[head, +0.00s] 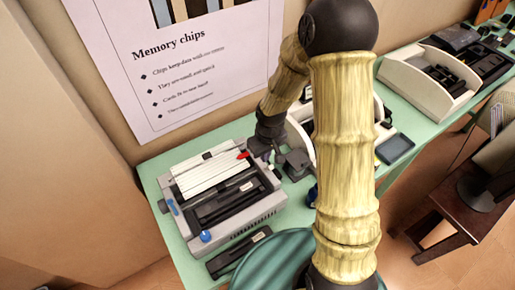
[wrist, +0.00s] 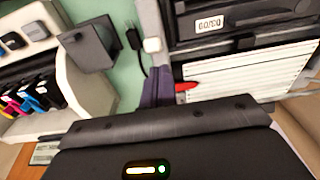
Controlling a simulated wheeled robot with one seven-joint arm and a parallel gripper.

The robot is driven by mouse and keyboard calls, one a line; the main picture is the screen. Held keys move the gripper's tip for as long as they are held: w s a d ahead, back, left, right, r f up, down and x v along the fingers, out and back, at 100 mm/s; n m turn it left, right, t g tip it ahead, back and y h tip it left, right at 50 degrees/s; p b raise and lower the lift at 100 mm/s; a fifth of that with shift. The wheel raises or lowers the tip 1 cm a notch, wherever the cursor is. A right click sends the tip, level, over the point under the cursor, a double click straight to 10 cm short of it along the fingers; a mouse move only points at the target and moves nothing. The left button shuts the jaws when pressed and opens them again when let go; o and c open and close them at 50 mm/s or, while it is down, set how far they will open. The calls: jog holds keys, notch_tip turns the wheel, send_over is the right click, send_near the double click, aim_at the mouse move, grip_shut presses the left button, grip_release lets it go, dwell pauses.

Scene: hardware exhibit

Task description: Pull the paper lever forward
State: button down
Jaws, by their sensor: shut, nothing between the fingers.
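A grey printer-like machine (head: 245,222) sits on the green table, with a white slatted panel (head: 205,176) at its back. A small red lever (head: 243,155) sticks out at the panel's right end. It also shows in the wrist view (wrist: 186,86), close to the right of my gripper fingers. My gripper (head: 264,152) is shut and empty, beside the machine's back right corner. Its purplish fingers show in the wrist view (wrist: 156,90), partly hidden by my wrist housing. I cannot tell whether they touch the lever.
A blue knob (head: 206,236) stands on the machine's front. A black device (head: 238,255) lies in front of it. A white bin (head: 430,84) of dark parts stands farther right, near a dark tray (head: 395,149). A poster (head: 185,60) hangs on the wall behind.

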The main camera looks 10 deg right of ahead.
jog(key=shift+w+d+r+p, duration=0.1)
jog(key=shift+r+p, duration=0.2)
jog(key=shift+r, duration=0.5)
jog(key=shift+s, duration=0.2)
jog(key=shift+p, duration=0.3)
jog(key=w+a+r+p, duration=0.2)
jog(key=w, duration=0.1)
jog(key=s+d+r+b, duration=0.1)
jog(key=s+d+r, duration=0.2)
jog(key=s+r, duration=0.3)
jog(key=shift+s+d+r+b, duration=0.2)
jog(key=shift+s+d+b, duration=0.05)
jog(key=shift+s+b, duration=0.15)
